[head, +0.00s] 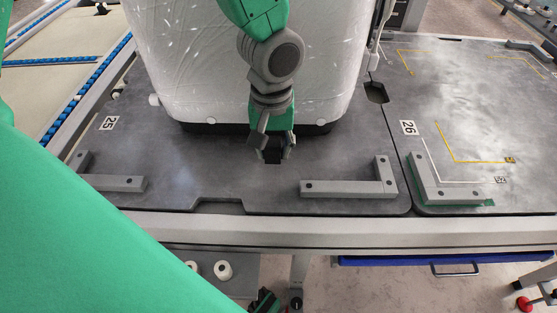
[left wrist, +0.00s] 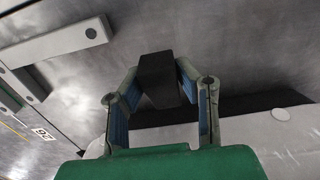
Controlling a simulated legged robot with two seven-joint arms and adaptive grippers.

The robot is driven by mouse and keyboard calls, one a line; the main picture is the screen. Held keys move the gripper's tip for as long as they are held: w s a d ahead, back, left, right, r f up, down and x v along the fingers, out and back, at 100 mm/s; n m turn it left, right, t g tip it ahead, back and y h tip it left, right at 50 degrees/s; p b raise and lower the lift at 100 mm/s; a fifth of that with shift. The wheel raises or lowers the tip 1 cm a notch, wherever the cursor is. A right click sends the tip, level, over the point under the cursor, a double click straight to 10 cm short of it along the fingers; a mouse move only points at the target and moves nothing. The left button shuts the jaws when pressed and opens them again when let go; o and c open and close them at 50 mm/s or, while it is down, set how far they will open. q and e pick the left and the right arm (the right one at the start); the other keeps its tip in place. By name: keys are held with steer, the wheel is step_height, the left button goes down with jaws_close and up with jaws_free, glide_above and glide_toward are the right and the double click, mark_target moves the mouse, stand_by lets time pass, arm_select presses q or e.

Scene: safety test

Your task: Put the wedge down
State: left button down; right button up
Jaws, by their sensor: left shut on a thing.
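The wedge is a small black block (left wrist: 158,80) between the fingers of my left gripper in the left wrist view. My left gripper (head: 272,148) is shut on it. In the head view the wedge (head: 272,156) shows as a dark piece between the fingertips, partly hidden by them. The gripper points down over the grey table plate (head: 225,178), close in front of a large white wrapped body (head: 190,70). I cannot tell whether the wedge touches the plate. My right gripper is not clearly in view.
Grey L-shaped corner brackets stand at the left (head: 115,183), the middle (head: 345,188) and the right (head: 450,193) of the front edge. The white body has a black base (head: 205,127). Bare plate lies between the left and middle brackets. A notch (head: 218,203) cuts the front edge.

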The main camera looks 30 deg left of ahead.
mark_target(274, 174)
arm_select(q)
step_height(274, 174, down, 3)
steer(key=shift+w+r+b, duration=0.1)
steer(key=shift+r+b, duration=0.1)
steer(key=shift+b, duration=0.1)
step_height(274, 174, down, 3)
steer(key=shift+d+f+b, duration=0.1)
steer(key=shift+b, duration=0.6)
steer(key=c, duration=1.2)
jaws_free()
